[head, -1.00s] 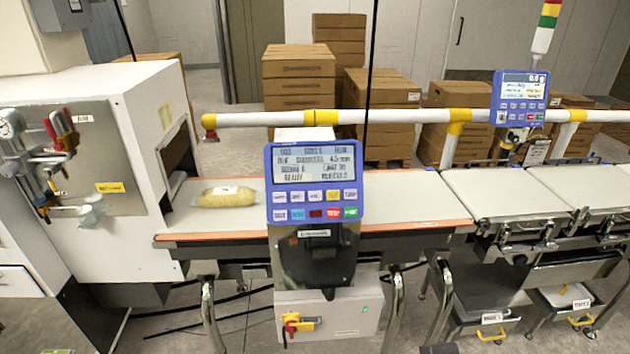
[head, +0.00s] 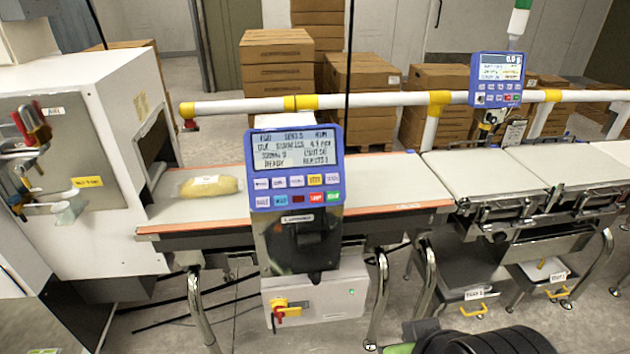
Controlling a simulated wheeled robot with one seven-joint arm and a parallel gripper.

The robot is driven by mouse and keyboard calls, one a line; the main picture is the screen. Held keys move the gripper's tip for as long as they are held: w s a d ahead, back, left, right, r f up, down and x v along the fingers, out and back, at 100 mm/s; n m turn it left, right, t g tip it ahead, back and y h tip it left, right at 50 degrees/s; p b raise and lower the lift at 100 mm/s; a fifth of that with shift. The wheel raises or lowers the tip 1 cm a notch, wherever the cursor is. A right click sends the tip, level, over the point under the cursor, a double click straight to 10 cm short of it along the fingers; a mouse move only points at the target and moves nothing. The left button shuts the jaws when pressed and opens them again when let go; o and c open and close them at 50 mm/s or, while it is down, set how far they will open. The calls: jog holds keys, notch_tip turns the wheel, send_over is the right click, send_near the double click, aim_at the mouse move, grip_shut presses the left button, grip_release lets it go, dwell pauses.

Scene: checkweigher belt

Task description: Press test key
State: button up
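A blue control panel (head: 294,168) stands in front of the belt at the middle of the head view. Its screen (head: 295,153) shows several lines of text, including what reads as READY. Below the screen are two rows of small keys, pale, yellow, blue, red and green; their labels are too small to read surely, so I cannot tell which is the test key. A second blue panel (head: 497,79) with a screen and keys stands farther back on the right. My gripper is not in view.
A bagged yellow product (head: 209,186) lies on the belt (head: 375,182) beside the white machine housing (head: 110,150). A white rail (head: 380,102) runs behind the belt. A grey box with a red-yellow switch (head: 288,308) sits below the panel. Black rounded parts, possibly mine, show bottom right.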

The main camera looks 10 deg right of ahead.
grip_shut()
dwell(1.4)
